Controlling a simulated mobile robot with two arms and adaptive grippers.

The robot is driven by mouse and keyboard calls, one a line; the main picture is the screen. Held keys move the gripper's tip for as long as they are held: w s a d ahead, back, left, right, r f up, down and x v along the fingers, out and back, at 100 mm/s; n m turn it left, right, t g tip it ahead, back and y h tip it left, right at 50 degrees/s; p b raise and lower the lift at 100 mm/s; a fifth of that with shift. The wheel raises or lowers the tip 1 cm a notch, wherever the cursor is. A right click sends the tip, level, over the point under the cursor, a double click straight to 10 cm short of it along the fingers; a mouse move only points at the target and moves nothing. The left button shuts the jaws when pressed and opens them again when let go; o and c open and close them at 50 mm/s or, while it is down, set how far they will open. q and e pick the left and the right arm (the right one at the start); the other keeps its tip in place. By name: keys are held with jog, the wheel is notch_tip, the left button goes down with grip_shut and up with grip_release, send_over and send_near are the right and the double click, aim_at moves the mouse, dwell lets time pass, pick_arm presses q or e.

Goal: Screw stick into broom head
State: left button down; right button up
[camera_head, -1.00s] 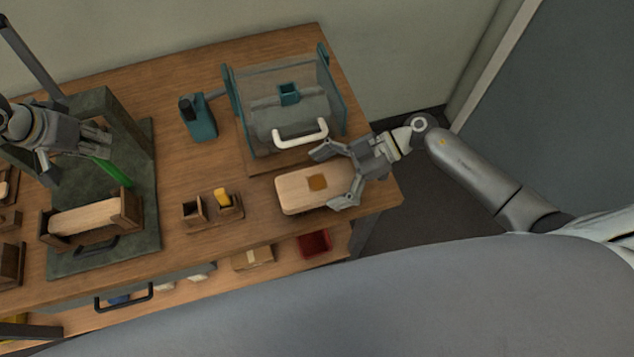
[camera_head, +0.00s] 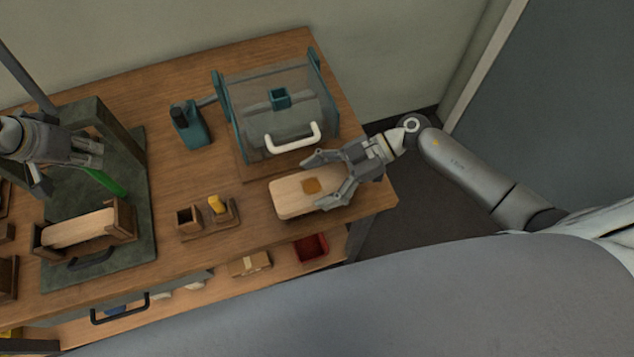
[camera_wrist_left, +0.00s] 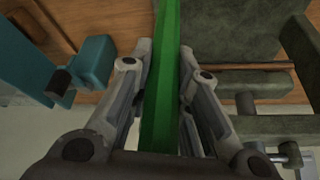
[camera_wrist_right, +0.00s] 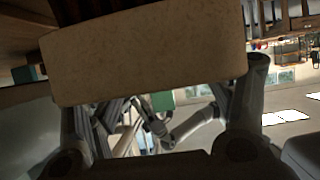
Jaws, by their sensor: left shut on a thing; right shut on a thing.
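My left gripper (camera_head: 92,155) is shut on a green stick (camera_head: 105,183), which slants down to the right over the dark green fixture plate. The green stick also shows between the fingers in the left wrist view (camera_wrist_left: 162,85). A pale wooden block (camera_head: 290,200) with a small orange-brown square on top lies at the table's right front. My right gripper (camera_head: 314,184) is shut on its right end, a finger on each long side. The block's pale face fills the upper right wrist view (camera_wrist_right: 150,52). A second pale block (camera_head: 80,229) sits in a brown wooden holder (camera_head: 124,220).
A clear-covered teal machine (camera_head: 285,100) with a white handle stands behind the right block. A teal tool (camera_head: 187,125) and small brown boxes (camera_head: 188,221) stand mid-table. A dark green frame (camera_head: 105,120) rises by my left gripper. A shelf below holds a red bin (camera_head: 311,248).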

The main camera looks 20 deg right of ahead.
jog(key=shift+r, duration=0.6)
jog(key=s+a+r, duration=0.1)
jog(key=r, duration=0.1)
jog(key=s+a+r, duration=0.1)
jog(key=r, duration=0.2)
jog(key=s+a+r, duration=0.1)
jog(key=s+r, duration=0.1)
jog(key=r, duration=0.1)
jog(key=shift+a, duration=0.15)
jog(key=s+a+r, duration=0.3)
jog(key=s+a, duration=0.2)
jog(key=s, duration=0.1)
jog(key=shift+s+a+r+b, duration=0.35)
jog(key=shift+s+r, duration=0.05)
jog(key=o, duration=0.6)
jog(key=c, duration=0.8)
jog(key=shift+r, duration=0.1)
